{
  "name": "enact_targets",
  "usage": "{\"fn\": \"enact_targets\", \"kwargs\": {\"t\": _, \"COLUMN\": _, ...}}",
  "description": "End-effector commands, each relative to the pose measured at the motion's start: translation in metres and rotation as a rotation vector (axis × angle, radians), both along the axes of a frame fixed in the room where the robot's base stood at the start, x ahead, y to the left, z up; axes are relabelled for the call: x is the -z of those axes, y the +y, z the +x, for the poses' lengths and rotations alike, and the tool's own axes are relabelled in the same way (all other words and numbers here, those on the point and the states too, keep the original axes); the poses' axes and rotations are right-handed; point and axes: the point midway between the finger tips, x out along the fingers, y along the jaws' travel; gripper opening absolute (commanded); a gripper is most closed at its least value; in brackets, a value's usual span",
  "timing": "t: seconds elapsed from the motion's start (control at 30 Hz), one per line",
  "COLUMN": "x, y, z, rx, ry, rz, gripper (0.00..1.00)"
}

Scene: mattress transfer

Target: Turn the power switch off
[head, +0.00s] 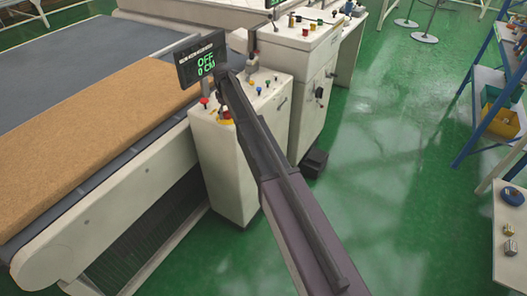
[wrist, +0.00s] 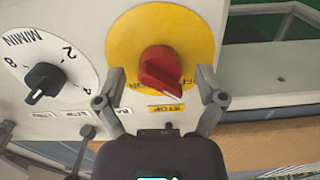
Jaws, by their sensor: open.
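The power switch is a red rotary knob (wrist: 160,70) on a round yellow plate (wrist: 120,35) in the wrist view. A pale mark on the knob's end points down and slightly right in that view. Partly hidden lettering lies to both sides below the knob, with a yellow label (wrist: 165,108) underneath. My gripper (wrist: 162,75) is open, with one finger on each side of the knob; I cannot tell whether they touch it. In the head view my arm reaches to the white control box (head: 225,175), covering part of the red and yellow switch there.
A black display (head: 202,60) above the box reads OFF in green. A black dial (wrist: 45,80) on a white plate sits left of the knob in the wrist view. A brown mattress (head: 90,130) lies on the conveyor. Green floor is clear at right, before a blue rack (head: 487,85).

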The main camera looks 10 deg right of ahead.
Motion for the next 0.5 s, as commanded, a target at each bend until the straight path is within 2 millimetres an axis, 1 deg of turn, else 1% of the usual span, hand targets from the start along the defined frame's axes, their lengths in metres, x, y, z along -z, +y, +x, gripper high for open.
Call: {"fn": "enact_targets", "kwargs": {"t": 0.5, "x": 0.0000, "y": 0.0001, "z": 0.0001, "rx": 0.339, "ry": 0.000, "rz": 0.000, "gripper": 0.89}}
